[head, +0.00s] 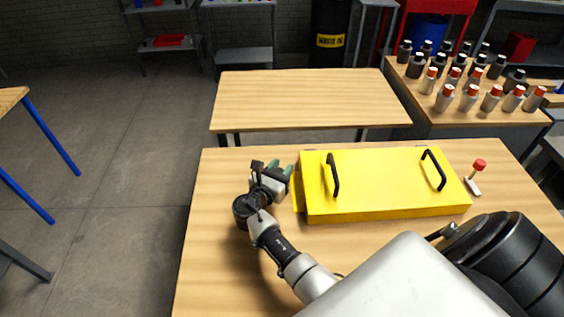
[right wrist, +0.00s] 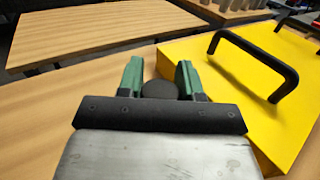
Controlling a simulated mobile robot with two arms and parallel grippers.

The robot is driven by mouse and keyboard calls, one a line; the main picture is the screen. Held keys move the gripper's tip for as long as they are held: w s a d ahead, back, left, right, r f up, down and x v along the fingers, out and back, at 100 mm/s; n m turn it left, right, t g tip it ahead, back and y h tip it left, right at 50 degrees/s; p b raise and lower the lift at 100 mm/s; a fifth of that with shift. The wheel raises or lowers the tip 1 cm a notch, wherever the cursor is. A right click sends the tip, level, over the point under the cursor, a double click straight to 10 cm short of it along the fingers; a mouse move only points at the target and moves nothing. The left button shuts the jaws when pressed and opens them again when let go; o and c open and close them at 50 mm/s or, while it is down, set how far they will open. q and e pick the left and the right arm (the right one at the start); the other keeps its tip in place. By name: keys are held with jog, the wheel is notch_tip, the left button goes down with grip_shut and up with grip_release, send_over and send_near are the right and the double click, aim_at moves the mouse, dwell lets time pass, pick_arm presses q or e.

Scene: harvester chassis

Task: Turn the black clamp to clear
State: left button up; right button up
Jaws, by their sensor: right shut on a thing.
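The yellow harvester chassis (head: 385,184) lies flat on the wooden table, with two black handles on top. My right gripper (head: 289,176) is at the chassis's left end. In the right wrist view its green fingers (right wrist: 161,80) are shut on a dark round knob (right wrist: 160,90), which I take to be the top of the black clamp. The rest of the clamp is hidden behind the gripper, so its angle cannot be told. A second clamp with a red knob (head: 479,165) stands at the chassis's right end. My left gripper is not in view.
A bare wooden table (head: 305,100) stands behind. A side table at the back right holds several bottles (head: 463,80) with red or black caps. The work table (head: 220,220) is clear left of my right arm. The chassis handle (right wrist: 262,62) rises close to the gripper.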

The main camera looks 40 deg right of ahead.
jog(key=n+t+y, duration=0.1)
jog(key=n+t+p, duration=0.1)
jog(key=t, duration=0.1)
jog(key=shift+w+r+y+p, duration=0.15)
jog(key=shift+y+p, duration=0.15)
jog(key=shift+y, duration=0.1)
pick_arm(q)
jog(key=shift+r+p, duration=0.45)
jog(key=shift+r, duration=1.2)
pick_arm(e)
jog(key=shift+w+a+n+t+y, duration=0.15)
jog(key=shift+n+t+y, duration=0.95)
jog(key=shift+t, duration=0.1)
jog(key=o, duration=0.9)
jog(key=b+v, duration=0.1)
jog(key=v, duration=0.4)
jog(key=b+v, duration=0.1)
jog(key=v, duration=0.4)
jog(key=shift+f, duration=0.2)
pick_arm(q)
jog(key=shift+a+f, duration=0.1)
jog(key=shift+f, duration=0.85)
pick_arm(e)
jog(key=shift+s+a, duration=0.2)
jog(key=shift+s, duration=0.15)
